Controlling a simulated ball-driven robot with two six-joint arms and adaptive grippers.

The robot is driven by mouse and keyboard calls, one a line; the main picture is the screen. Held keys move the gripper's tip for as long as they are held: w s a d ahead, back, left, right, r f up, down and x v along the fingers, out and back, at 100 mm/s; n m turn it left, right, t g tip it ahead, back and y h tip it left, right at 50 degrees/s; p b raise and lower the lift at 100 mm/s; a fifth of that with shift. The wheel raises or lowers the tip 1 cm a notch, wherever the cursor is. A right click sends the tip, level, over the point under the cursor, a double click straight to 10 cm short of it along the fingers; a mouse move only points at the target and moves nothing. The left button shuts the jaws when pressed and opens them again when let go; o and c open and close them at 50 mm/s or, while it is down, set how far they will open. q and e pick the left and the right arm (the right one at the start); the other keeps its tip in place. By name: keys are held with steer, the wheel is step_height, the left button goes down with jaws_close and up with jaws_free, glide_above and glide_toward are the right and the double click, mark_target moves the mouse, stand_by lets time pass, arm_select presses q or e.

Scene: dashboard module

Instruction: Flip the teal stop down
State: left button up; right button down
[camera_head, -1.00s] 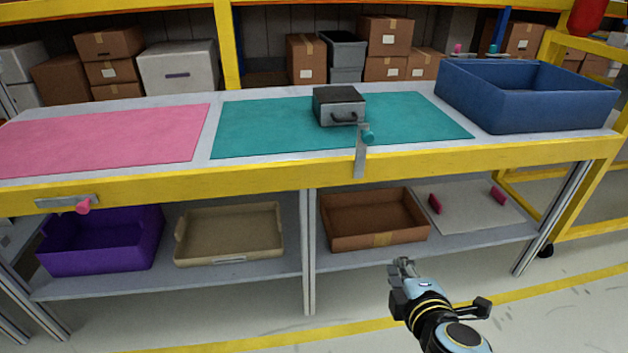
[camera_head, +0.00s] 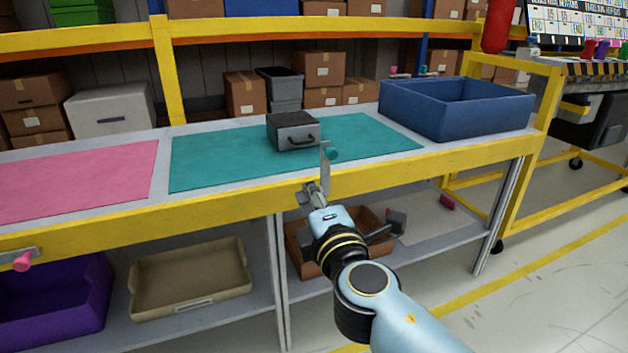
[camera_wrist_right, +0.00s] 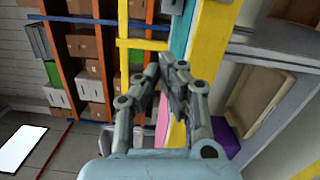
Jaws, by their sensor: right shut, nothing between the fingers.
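The teal stop (camera_head: 326,160) is a flat grey bar with a teal knob (camera_head: 333,154) near its top. It stands upright at the front yellow edge of the bench, rising above the tabletop before the teal mat (camera_head: 215,155). My right gripper (camera_head: 313,188) is shut and empty at the front edge, just left of the bar's lower part. Whether it touches the bar cannot be told. In the right wrist view the shut fingers (camera_wrist_right: 173,68) show close to the bench edge; I cannot make out the stop there. My left gripper is not in view.
A grey drawer box (camera_head: 293,131) sits on the teal mat behind the stop. A blue bin (camera_head: 455,105) stands to the right, and a pink mat (camera_head: 75,180) lies left. A pink-knobbed stop (camera_head: 22,260) lies along the front edge. Trays sit on the lower shelf.

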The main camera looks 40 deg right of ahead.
arm_select(q)
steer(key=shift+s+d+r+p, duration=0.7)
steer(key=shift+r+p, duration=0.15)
steer(key=shift+p, duration=0.2)
arm_select(e)
steer(key=w+d, duration=0.7)
steer(key=w, duration=0.1)
steer(key=shift+r, duration=0.35)
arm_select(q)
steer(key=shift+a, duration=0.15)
